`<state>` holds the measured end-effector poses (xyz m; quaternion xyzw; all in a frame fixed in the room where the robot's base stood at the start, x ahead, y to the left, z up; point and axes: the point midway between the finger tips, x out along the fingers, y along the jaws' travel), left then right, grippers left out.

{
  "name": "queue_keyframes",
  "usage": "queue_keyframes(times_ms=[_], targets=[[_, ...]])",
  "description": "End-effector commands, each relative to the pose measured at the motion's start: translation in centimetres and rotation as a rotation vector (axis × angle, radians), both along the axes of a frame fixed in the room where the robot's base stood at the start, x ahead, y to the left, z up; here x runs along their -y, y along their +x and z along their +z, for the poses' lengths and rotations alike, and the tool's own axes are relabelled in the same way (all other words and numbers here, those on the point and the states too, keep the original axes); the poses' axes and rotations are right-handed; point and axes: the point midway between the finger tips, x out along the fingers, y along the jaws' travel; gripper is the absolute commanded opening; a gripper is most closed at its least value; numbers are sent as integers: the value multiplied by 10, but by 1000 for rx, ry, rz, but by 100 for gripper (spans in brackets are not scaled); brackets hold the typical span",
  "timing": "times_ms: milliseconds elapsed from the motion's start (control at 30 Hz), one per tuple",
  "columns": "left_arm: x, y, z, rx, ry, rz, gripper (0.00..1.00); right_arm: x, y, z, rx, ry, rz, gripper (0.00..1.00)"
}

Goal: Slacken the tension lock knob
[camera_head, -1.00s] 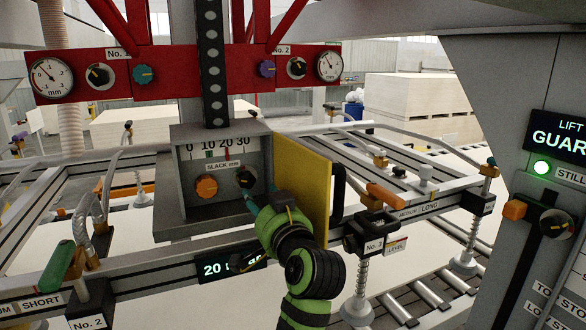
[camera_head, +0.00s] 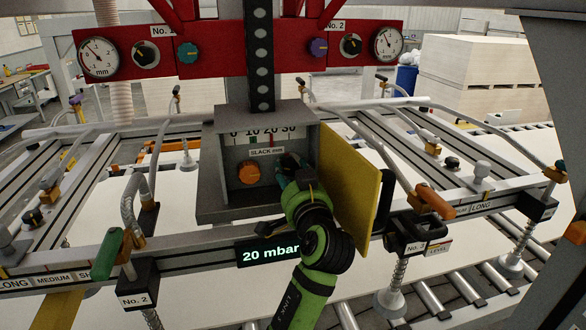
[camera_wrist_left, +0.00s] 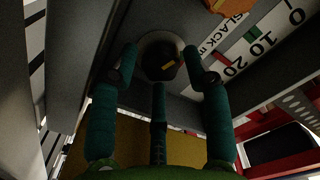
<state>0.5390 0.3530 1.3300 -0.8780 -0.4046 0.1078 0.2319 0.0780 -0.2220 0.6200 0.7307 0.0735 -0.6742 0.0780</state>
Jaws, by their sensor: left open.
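The small grey box (camera_head: 208,178) marked "SLACK mm" hangs open under the red beam. Inside it a round dark knob with a yellow mark (camera_wrist_left: 160,66) sits on a pale disc; I take it for the tension lock knob, though no name on it is readable. In the head view my left gripper (camera_head: 286,170) reaches into the box and largely covers this knob. In the left wrist view its teal fingers are open, on both sides of the knob, with a third finger below; contact cannot be told. My right gripper is not in view.
An orange knob (camera_head: 249,173) sits left of my gripper inside the box, under a 0–30 scale (camera_head: 262,137). The yellow door (camera_head: 349,190) stands open just right of my wrist. Below, a display (camera_head: 270,253) reads 20 mbar. Rails, levers and hoses surround the box.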

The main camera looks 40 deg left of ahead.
Motion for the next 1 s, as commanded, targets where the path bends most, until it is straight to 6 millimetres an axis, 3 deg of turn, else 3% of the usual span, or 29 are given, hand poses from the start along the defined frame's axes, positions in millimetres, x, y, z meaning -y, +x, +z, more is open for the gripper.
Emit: queue_keyframes(times_ms=[200,233,300,333,500,800,1000], targets=[[-1,1,0,1,-1,0,48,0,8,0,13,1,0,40],[-1,1,0,1,-1,0,44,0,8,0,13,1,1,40],[-1,1,0,1,-1,0,16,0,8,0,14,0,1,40],[-1,1,0,1,-1,0,7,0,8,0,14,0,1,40],[-1,0,-2,6,-5,1,7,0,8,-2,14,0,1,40],[-1,1,-6,159,-137,2,6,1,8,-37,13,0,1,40],[-1,1,-2,190,-165,3,6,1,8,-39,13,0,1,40]])
